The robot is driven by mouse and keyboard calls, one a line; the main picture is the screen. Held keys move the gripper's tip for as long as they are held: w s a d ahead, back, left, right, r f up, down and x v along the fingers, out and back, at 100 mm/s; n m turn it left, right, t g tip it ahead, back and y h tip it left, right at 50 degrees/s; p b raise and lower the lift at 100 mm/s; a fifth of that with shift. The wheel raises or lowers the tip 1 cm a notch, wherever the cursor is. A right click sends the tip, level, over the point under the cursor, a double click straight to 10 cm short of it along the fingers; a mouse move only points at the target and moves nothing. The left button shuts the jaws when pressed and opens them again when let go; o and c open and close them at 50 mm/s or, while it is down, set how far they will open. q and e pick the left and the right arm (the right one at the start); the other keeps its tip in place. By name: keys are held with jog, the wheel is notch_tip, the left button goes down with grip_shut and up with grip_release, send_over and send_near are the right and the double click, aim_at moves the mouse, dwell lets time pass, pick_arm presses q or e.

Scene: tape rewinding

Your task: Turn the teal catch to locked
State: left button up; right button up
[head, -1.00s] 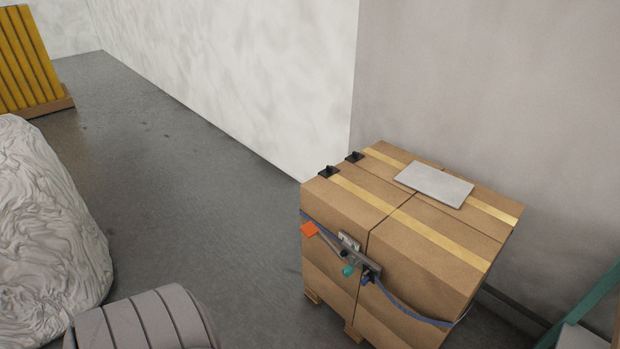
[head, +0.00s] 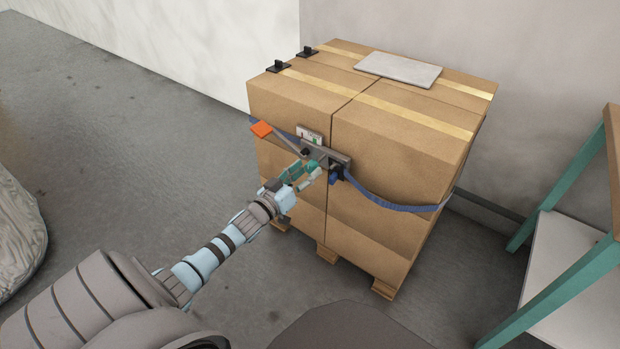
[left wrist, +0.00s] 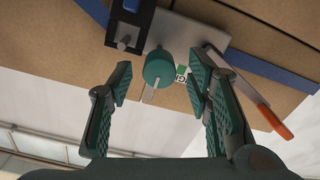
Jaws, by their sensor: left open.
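The teal catch (left wrist: 158,68) is a round knob with a pale pointer, on a grey metal plate (left wrist: 205,36). In the left wrist view it lies between the fingertips of my left gripper (left wrist: 160,84), with gaps at both sides. The pointer hangs down and slightly left in that view. A label with green on it (left wrist: 182,72) is partly hidden behind a finger. In the head view my left gripper (head: 310,173) is open at the front of the cartons, and it largely hides the catch. My right gripper is not in view.
A lever with an orange end (head: 262,129) sticks out left of the plate. A blue strap (head: 400,205) crosses the stacked cartons (head: 385,130). A teal-legged table (head: 560,200) stands at right.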

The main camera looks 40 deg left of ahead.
pick_arm(q)
jog(key=shift+w, duration=1.25)
grip_shut()
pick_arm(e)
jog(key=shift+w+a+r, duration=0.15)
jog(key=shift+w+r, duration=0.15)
